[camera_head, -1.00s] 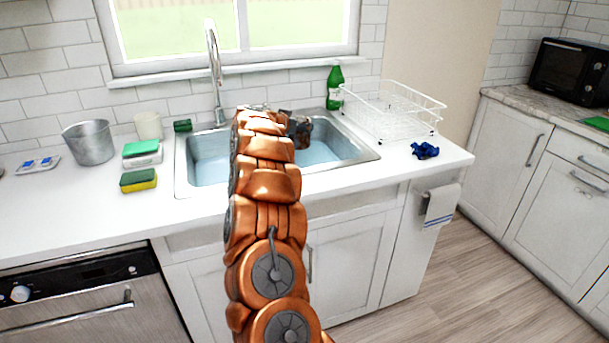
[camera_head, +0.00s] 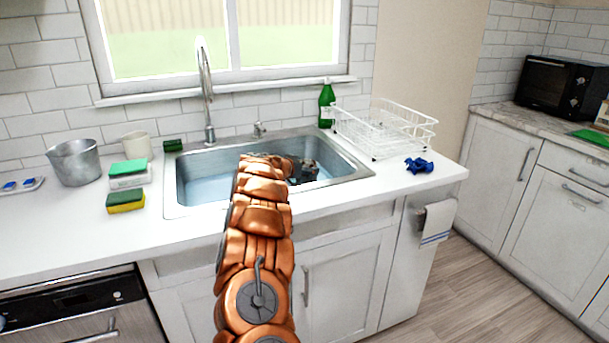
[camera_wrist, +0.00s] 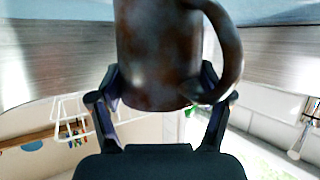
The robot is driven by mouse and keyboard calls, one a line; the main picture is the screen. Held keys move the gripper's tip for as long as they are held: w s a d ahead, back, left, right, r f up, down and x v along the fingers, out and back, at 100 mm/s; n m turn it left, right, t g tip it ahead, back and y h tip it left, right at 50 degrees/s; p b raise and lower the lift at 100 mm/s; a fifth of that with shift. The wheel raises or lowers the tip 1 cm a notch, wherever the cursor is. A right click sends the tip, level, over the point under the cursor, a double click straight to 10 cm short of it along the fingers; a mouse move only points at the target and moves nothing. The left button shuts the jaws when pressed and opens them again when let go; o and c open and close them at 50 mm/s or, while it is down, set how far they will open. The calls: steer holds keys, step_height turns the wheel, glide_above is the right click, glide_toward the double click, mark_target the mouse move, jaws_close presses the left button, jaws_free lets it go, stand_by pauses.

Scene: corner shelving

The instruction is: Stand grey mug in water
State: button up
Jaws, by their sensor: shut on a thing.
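The mug (camera_wrist: 160,45) is dark grey-brown and mottled, with its handle at the right of the wrist view. My gripper (camera_wrist: 163,88) is shut on the mug's body, with one finger on each side. In the head view my gripper (camera_head: 306,171) is a small dark shape inside the sink (camera_head: 345,181), mostly behind my arm. The mug cannot be told apart from it there. Pale blue water (camera_head: 208,188) lies in the sink, and it also shows at the top of the wrist view. Whether the mug touches the water or sink floor is unclear.
A tap (camera_head: 206,95) stands behind the sink. A green bottle (camera_head: 326,104) and white dish rack (camera_head: 385,130) are at the back right, with a blue cloth (camera_head: 419,165) nearby. A metal pail (camera_head: 75,162), cream cup (camera_head: 137,146) and sponges (camera_head: 126,201) stand left.

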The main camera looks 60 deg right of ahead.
steer(key=shift+f, duration=0.7)
steer(key=shift+r, duration=0.1)
steer(key=o, duration=1.4)
steer(key=shift+c, duration=0.2)
steer(key=v, duration=0.7)
steer(key=shift+a+b, duration=0.25)
steer(key=shift+b, duration=0.1)
steer(key=shift+r, duration=0.1)
